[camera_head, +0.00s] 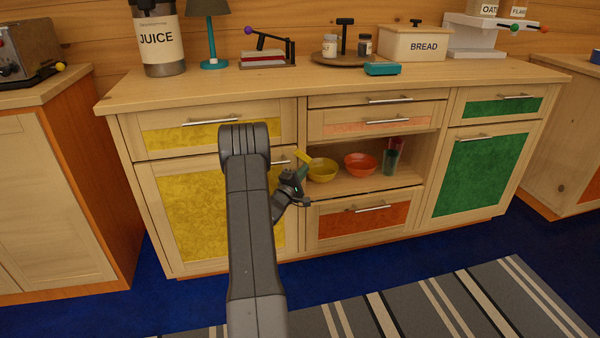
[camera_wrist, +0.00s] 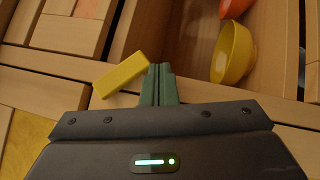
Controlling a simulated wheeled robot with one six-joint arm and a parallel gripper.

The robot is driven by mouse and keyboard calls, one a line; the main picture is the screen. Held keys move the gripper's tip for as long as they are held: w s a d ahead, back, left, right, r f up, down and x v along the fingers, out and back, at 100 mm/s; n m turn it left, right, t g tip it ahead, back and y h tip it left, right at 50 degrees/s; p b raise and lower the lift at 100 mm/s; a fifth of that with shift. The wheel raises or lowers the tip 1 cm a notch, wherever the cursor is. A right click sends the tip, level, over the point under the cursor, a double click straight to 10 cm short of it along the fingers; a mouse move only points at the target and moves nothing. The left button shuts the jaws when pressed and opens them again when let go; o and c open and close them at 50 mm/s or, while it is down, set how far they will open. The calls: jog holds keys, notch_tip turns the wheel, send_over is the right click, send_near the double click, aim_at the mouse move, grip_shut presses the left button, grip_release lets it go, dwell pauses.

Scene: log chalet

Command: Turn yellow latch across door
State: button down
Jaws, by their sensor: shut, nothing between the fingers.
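The yellow latch (camera_wrist: 121,75) is a small block that sits tilted on the cabinet front in the wrist view. In the head view the latch (camera_head: 303,156) shows at the right edge of the yellow-panelled door (camera_head: 195,215), beside the open shelf. My gripper (camera_wrist: 158,72) has its green fingers closed together with nothing between them. Its fingertips are at the right end of the latch, touching or very close; I cannot tell which. In the head view my gripper (camera_head: 299,175) is just below the latch, and my arm hides part of the door.
The open shelf (camera_head: 365,183) right of the latch holds a yellow bowl (camera_head: 322,170), an orange bowl (camera_head: 360,164) and cups (camera_head: 391,160). A drawer with a yellow panel (camera_head: 180,138) is above the door. The floor in front, with a striped rug (camera_head: 440,305), is clear.

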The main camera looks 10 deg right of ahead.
jog(key=shift+d+n+t, duration=0.5)
jog(key=shift+d+n, duration=0.2)
jog(key=shift+d, duration=0.15)
jog(key=shift+f+b, duration=0.1)
jog(key=shift+b, duration=0.25)
dwell(0.6)
